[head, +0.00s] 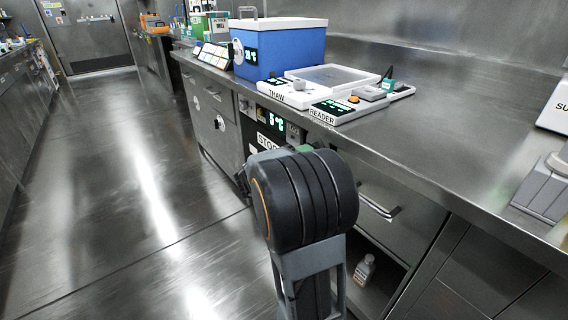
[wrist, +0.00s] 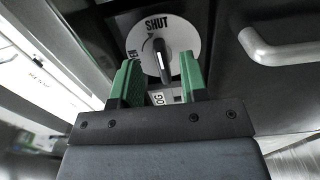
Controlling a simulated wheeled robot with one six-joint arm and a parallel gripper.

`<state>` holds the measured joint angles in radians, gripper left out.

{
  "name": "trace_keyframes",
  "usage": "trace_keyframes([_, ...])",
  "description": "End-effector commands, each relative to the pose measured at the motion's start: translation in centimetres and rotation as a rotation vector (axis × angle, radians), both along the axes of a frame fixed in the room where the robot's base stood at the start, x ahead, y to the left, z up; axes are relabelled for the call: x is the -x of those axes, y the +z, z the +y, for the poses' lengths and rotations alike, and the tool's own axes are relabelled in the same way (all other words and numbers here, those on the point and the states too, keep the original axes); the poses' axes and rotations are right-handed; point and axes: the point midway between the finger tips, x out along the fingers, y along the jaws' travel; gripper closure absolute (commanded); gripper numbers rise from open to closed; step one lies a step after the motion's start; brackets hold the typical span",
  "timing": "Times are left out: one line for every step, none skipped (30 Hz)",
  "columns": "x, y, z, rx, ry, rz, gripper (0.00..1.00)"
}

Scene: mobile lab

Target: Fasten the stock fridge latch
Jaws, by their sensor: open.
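The stock fridge (head: 272,122) sits under the bench, with its green 5 °C display and STOCK label partly hidden behind my arm in the head view. In the wrist view its latch is a round white dial (wrist: 184,38) marked SHUT at the top and another word, partly cut, at the left. A black knob (wrist: 161,62) with a white line stands close to upright on it. My gripper (wrist: 160,82) has green fingers, open and empty, just below the knob, one on each side of its lower end. Whether they touch the dial I cannot tell.
A bar handle (wrist: 285,45) juts out right of the dial. In the head view a blue box (head: 280,50), the THAW unit (head: 290,97) and the READER (head: 335,112) stand on the bench. A bottle (head: 364,270) is on a low shelf. The floor (head: 120,200) at left is clear.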

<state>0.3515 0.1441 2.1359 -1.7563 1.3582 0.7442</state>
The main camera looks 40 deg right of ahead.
Motion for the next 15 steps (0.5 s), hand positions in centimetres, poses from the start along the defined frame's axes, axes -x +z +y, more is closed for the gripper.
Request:
trace_keyframes([-0.2,0.4,1.2,0.000,0.006,0.001,0.60])
trace_keyframes([-0.2,0.4,1.8,0.000,0.006,0.001,0.60])
trace_keyframes([-0.3,0.3,2.7,0.000,0.007,0.001,0.60])
trace_keyframes([-0.4,0.3,3.3,-0.001,0.006,0.001,0.60])
trace_keyframes([-0.4,0.3,3.9,0.000,0.006,0.001,0.60])
trace_keyframes([-0.4,0.3,4.7,0.000,0.007,0.002,0.60])
trace_keyframes([-0.5,0.3,5.2,0.000,0.006,0.002,0.60])
trace_keyframes([-0.5,0.2,5.7,0.000,0.007,0.001,0.60])
trace_keyframes([-0.6,0.2,6.3,0.000,0.005,0.001,0.60])
trace_keyframes([-0.6,0.2,6.8,0.000,0.006,0.001,0.60])
trace_keyframes([-0.6,0.2,7.1,0.000,0.006,0.001,0.60])
trace_keyframes([-0.7,0.2,7.6,0.000,0.005,0.001,0.60])
trace_keyframes([-0.7,0.1,7.9,0.000,0.004,0.001,0.60])
trace_keyframes([-0.7,0.1,8.2,0.000,0.004,0.001,0.60])
trace_keyframes([-0.7,0.1,8.6,0.000,0.005,0.001,0.60])
